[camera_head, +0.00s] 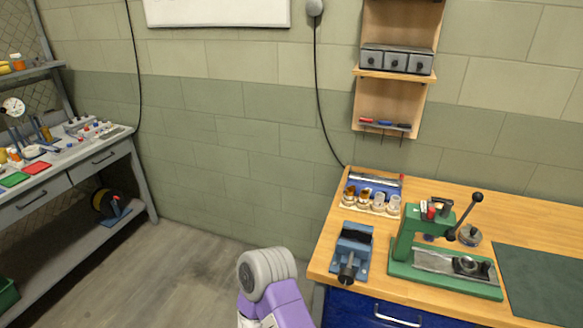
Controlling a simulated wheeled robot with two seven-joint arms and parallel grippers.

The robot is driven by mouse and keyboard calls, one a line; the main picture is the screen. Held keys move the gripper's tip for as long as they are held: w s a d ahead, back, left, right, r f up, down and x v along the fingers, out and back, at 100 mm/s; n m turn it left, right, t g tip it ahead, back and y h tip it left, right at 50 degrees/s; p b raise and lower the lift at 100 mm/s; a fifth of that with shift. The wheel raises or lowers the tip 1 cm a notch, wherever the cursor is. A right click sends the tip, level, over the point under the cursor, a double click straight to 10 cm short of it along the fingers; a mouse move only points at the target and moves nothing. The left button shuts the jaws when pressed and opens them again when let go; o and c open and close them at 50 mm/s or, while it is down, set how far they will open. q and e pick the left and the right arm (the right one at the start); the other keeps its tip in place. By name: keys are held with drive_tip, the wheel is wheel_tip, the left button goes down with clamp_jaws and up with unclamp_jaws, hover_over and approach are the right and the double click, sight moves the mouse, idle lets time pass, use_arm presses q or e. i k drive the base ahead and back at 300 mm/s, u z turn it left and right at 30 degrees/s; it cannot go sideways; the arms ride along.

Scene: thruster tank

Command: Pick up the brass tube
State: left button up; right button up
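I cannot pick out the brass tube for certain. A small upright brownish-yellow piece (45,130) stands on the grey bench at the left, too small to identify. Several jars with amber or pale contents (364,197) stand in a rack on the wooden workbench at the right. A grey and purple part of my own arm shows at the bottom middle. Neither of my grippers shows.
The wooden workbench (520,208) carries a blue vise (352,250), a green lever press (440,278) and a dark green mat (545,285). The grey bench (75,166) holds red and green trays and small items. Bare floor (185,265) lies between the benches.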

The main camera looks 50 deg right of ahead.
sight(349, 192)
drive_tip(key=z, duration=0.4)
drive_tip(key=i, duration=2.35)
drive_tip(key=z, duration=1.65)
drive_tip(key=i, duration=1.2)
drive_tip(key=z, duration=1.5)
drive_tip(key=i, duration=0.25)
